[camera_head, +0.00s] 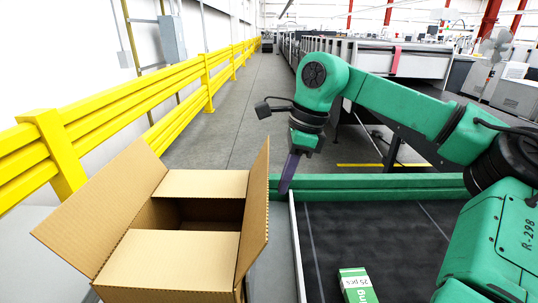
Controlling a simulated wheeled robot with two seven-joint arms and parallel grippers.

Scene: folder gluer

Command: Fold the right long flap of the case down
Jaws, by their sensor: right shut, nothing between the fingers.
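The open cardboard case (200,214) stands at the lower left in the head view. Its right long flap (255,215) stands almost upright along the right side. Its left long flap (105,207) leans up and outward. The far short flap (203,184) and the near short flap (172,261) lie folded inward, with a dark gap between them. My right gripper (286,190) points down just right of the right long flap's far end; it is shut and holds nothing. Whether it touches the flap I cannot tell. My left gripper is not in view.
A dark conveyor belt (385,245) with a green cross rail (370,187) lies right of the case. A green and white carton (357,285) lies on it. A yellow guard rail (120,110) runs along the left. The grey floor (228,120) beyond the case is clear.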

